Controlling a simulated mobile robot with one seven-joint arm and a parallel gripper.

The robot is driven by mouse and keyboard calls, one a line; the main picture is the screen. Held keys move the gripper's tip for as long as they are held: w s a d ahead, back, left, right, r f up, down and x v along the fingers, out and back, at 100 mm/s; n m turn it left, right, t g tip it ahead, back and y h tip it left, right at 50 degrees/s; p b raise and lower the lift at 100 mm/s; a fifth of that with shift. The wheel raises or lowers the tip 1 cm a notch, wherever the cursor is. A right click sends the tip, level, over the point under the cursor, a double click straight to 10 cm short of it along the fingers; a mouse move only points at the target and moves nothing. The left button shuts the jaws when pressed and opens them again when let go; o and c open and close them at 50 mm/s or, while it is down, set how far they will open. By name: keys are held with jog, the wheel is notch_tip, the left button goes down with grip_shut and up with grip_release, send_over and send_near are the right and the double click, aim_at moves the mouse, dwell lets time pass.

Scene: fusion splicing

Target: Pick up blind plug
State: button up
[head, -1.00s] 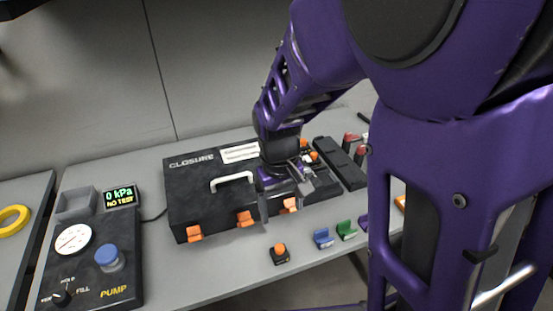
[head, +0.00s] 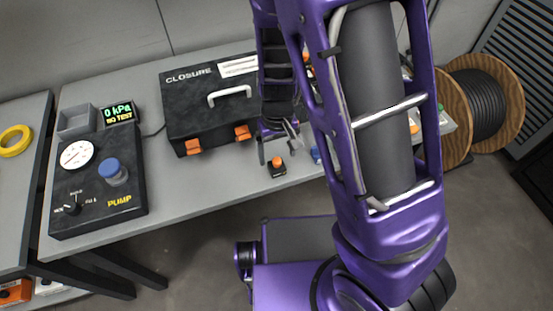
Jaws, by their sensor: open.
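A small black piece with an orange knob (head: 277,168), which looks like the blind plug, stands upright on the grey bench (head: 205,188) near its front edge. My gripper (head: 277,150) is open and empty, with its fingers pointing down. In the picture its fingertips sit just above and behind the orange knob, one to each side. I cannot tell the exact height or depth gap between them.
A blue piece (head: 315,155) is beside the plug, partly hidden by my arm. The pump unit (head: 95,195) is at left; a cable reel (head: 485,105) is at right.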

aim_at(277, 160)
jog(key=shift+w+f+b, duration=0.15)
jog(key=shift+f+b, duration=0.1)
jog(key=shift+f, duration=1.15)
jog(key=shift+w+f+b, duration=0.1)
jog(key=shift+f+b, duration=0.1)
jog(key=shift+f, duration=1.15)
grip_shut()
